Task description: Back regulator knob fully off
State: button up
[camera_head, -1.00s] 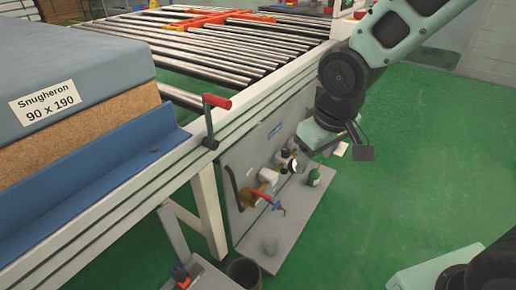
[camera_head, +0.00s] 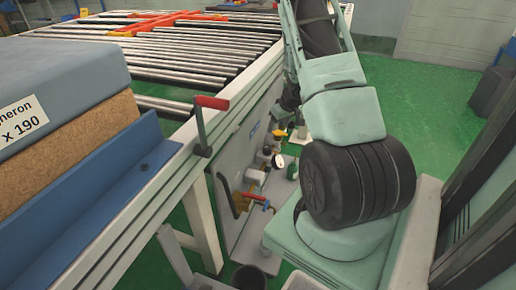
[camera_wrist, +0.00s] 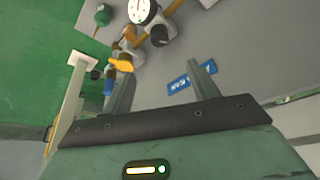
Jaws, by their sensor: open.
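My gripper (camera_wrist: 163,84) is open and empty in the wrist view, its two fingers spread in front of the grey panel (camera_wrist: 250,45). A dark round knob (camera_wrist: 159,36), which looks like the regulator knob, sits beside a white-faced gauge (camera_wrist: 142,10), beyond the fingertips and apart from them. A yellow handle (camera_wrist: 121,62) is close to the left finger. In the head view the gauge (camera_head: 278,161) and yellow handle (camera_head: 279,133) show on the panel under the conveyor. My arm hides most of the gripper there.
A red-handled crank (camera_head: 212,103) stands on the conveyor edge. A blue label (camera_wrist: 192,76) is between the fingers in the wrist view. A dark bin (camera_head: 249,277) stands at the front.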

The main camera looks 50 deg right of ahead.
aim_at(268, 147)
jog(key=b+x, duration=0.6)
jog(key=x, duration=0.9)
jog(key=shift+w+d+f, duration=0.15)
jog(key=shift+f, duration=0.15)
jog(key=c, duration=1)
